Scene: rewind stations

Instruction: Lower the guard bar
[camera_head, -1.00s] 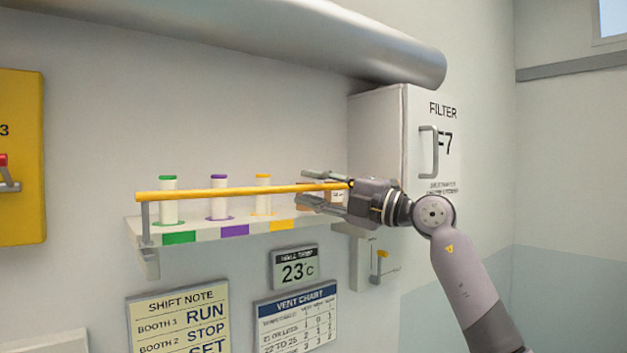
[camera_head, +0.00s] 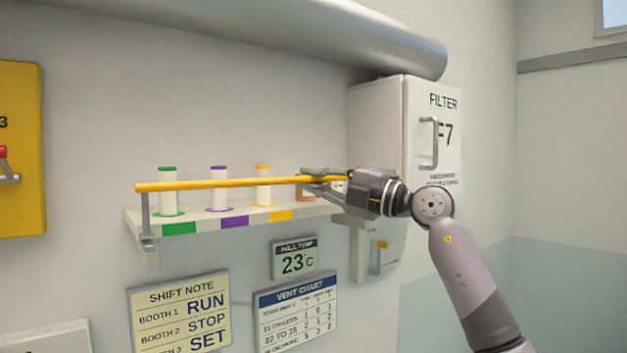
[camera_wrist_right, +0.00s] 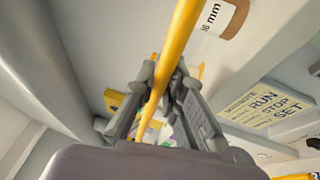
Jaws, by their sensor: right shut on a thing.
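The yellow guard bar (camera_head: 215,184) runs across the front of the wall shelf (camera_head: 135,226), level with the upper part of the spools behind it. A grey post (camera_head: 145,215) holds its left end. My right gripper (camera_head: 312,182) is shut on the bar near its right end. In the right wrist view the bar (camera_wrist_right: 182,45) passes between the two fingers (camera_wrist_right: 165,95). Three spools, green-capped (camera_head: 168,192), purple-capped (camera_head: 219,189) and yellow-capped (camera_head: 263,186), stand on the shelf. A brown one (camera_head: 304,190) is partly hidden by the gripper. My left gripper is not in view.
A white filter cabinet (camera_head: 432,150) with a handle stands right behind my wrist. A metal duct (camera_head: 250,35) runs above. A yellow panel (camera_head: 20,150) is at left.

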